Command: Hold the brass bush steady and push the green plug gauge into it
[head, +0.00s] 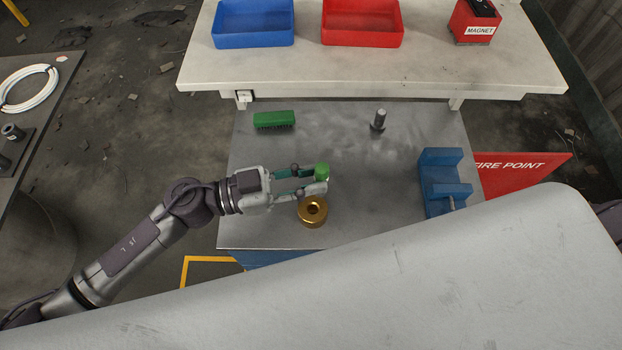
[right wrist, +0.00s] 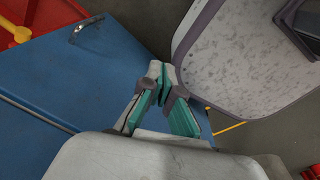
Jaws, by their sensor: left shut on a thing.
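The brass bush (head: 312,211), a gold ring with a dark bore, sits bore-up on the grey metal worktop (head: 375,215), and nothing is seen in the bore. My left gripper (head: 321,181) is shut on the green plug gauge (head: 322,170), just beyond the bush. The gauge's rounded green top shows; its lower part is hidden by the fingers. The left fingers overlap the bush's far side in the picture; I cannot tell whether they touch it. My right gripper (right wrist: 160,82) shows only in the right wrist view, with its fingertips together and nothing visible between them.
A green brush (head: 274,119) and a small dark metal post (head: 378,120) stand at the back of the worktop. A blue vise (head: 442,183) is at the right. Blue (head: 253,24) and red (head: 361,24) bins sit on the shelf behind. A blue cabinet (right wrist: 75,85) shows near my right gripper.

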